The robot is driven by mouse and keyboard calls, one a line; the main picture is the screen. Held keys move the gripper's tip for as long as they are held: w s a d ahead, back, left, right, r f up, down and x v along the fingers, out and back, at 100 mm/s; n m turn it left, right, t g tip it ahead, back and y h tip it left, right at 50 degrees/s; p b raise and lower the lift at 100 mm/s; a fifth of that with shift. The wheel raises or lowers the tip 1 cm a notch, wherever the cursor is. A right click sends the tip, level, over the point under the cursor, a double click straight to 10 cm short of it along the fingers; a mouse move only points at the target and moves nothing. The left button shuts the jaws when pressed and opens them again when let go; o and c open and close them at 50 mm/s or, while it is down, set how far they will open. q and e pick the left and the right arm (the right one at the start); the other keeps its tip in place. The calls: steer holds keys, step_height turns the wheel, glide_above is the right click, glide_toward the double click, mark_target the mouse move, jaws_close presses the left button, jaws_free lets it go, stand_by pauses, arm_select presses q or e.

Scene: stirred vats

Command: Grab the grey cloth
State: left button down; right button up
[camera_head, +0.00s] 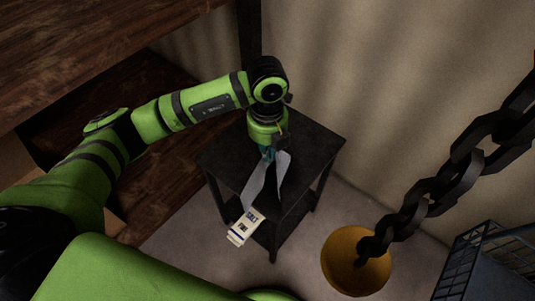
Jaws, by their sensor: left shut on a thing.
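The grey cloth (255,185) hangs in two pale folds below my left gripper (268,155), over a small black table (315,150). My left gripper points down above the table top and is shut on the cloth's upper part. The fingers are small in this view and partly hidden by the cloth. I cannot tell whether the cloth's lower ends touch the table. My right gripper is not in view.
A white and blue salt box (246,224) shows at the table's front edge, close to the cloth's lower end. A heavy dark chain (455,180) hangs at the right above a round orange-yellow object (345,262). A blue wire basket (485,260) stands at lower right.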

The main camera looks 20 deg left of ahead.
arm_select(q)
step_height(320, 180, up, 20)
steer(key=p, duration=0.8)
steer(key=shift+r, duration=0.2)
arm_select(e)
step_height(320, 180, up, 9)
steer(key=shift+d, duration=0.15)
